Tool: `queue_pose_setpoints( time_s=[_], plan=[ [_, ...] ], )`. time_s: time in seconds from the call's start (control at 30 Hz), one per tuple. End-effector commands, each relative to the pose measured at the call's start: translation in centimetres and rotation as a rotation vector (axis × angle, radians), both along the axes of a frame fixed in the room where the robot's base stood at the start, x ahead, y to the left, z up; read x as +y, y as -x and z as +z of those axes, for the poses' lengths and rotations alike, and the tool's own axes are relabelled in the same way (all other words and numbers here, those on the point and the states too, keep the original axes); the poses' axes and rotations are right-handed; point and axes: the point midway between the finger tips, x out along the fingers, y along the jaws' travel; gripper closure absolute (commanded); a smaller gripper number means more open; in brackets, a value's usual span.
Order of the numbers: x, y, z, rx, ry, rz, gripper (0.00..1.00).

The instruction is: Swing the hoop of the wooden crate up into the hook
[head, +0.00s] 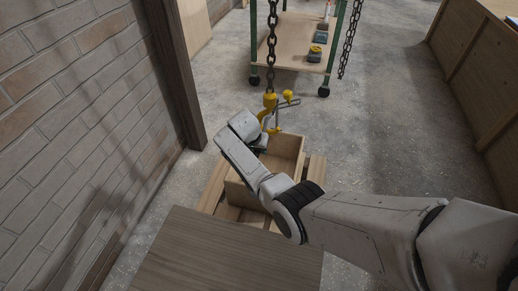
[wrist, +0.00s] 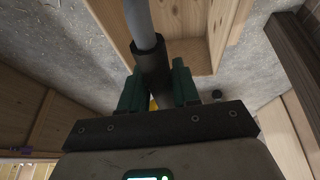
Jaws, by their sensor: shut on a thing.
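The yellow hook (head: 270,103) hangs on a dark chain above the wooden crate (head: 287,146). The grey metal hoop (head: 289,103) of the crate shows in the head view as a short bar right beside the hook. I cannot tell whether the two touch or whether the hoop sits in the hook. In the wrist view my gripper (wrist: 157,82) has its green fingers shut on the dark sleeve of the hoop (wrist: 139,22). The crate wall (wrist: 208,55) lies beyond it. In the head view my wrist hides the fingers and part of the crate.
A brick wall (head: 75,110) and a dark post (head: 175,75) stand at the left. A wooden tabletop (head: 225,255) is in front. A wheeled cart (head: 285,48) stands behind, with a second chain (head: 351,40). A wooden panel (head: 480,75) bounds the right; floor between is clear.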

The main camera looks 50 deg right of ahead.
Motion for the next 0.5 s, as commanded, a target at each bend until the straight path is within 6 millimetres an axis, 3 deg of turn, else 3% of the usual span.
queue_pose_setpoints(
  time_s=[0.23,0.5],
  plan=[
    [0.02,0.06,-0.09,0.0,-0.002,-0.001,0.49],
    [0.05,0.03,0.13,0.0,0.0,0.0,0.48]
  ],
)
